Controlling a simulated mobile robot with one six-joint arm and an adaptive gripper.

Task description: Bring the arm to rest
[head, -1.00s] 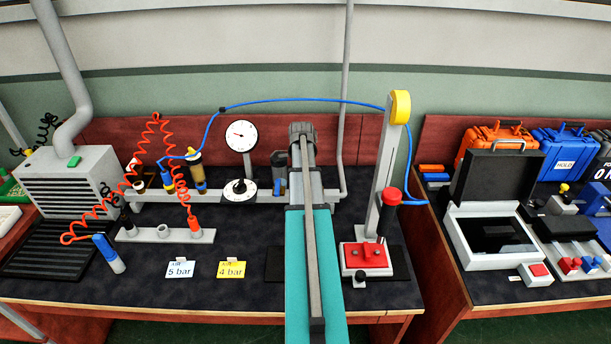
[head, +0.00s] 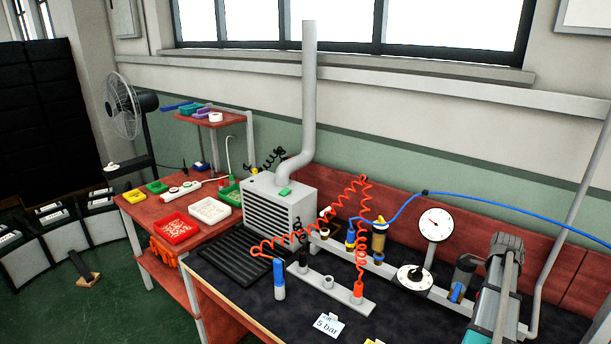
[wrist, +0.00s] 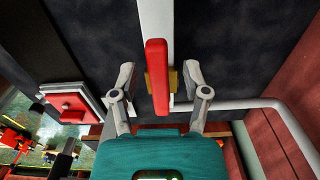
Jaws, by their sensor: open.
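My gripper (wrist: 159,66) shows in the wrist view with its two grey fingers spread apart. A long red part (wrist: 157,75) on a pale post (wrist: 156,20) appears between the fingers in the picture. The fingers do not touch it, and I cannot tell how far beyond them it is. My arm (head: 495,295) enters the head view at the lower right, over the dark bench top; the gripper cannot be made out there.
In the wrist view a red-topped box (wrist: 68,103) is at the left and a pale pipe (wrist: 255,103) at the right. In the head view a dial gauge (head: 435,224), red coiled hose (head: 325,242) and louvred grey box (head: 270,207) stand left of my arm.

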